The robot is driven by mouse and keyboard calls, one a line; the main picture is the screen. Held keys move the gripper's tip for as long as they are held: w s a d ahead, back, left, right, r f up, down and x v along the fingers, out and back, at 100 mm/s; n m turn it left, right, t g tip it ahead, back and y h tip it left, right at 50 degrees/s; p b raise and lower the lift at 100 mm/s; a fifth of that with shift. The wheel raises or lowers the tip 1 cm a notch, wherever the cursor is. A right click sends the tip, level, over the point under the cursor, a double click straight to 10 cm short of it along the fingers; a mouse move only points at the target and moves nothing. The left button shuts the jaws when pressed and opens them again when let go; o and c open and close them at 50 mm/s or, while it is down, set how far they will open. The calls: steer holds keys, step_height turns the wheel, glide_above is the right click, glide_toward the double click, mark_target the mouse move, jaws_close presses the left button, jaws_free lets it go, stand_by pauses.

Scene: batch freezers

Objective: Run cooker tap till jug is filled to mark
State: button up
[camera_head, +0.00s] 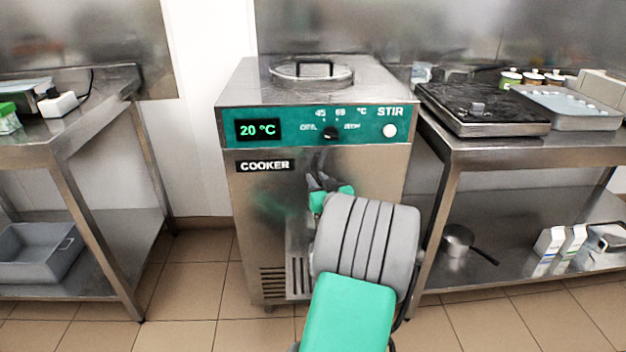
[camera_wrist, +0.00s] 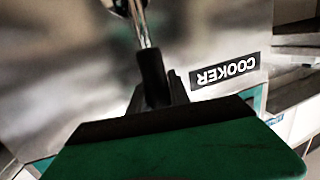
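The steel cooker (camera_head: 265,195) stands ahead, with a green panel (camera_head: 258,129) reading 20 °C and a round lid (camera_head: 290,75) on top. My gripper (camera_head: 320,182) points at the cooker's front, just below the panel. In the wrist view, a shiny metal rod, seemingly the tap (camera_wrist: 142,25), runs down to the dark fingers of my gripper (camera_wrist: 165,82). The fingers look close together, but I cannot tell whether they grip it. My arm covers the lower right of the cooker's front. I see no jug or fill mark.
Steel tables stand left (camera_head: 60,150) and right (camera_head: 480,150). The right one holds a black-topped appliance (camera_head: 470,103) and a tray (camera_head: 570,120); a pan (camera_head: 457,241) sits on its shelf. A grey bin (camera_head: 35,255) is on the left shelf. Tiled floor left of the cooker is clear.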

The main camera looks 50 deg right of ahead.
steer(key=o, duration=0.5)
steer(key=v, duration=0.7)
steer(key=shift+s+a, duration=0.1)
steer(key=shift+s, duration=0.25)
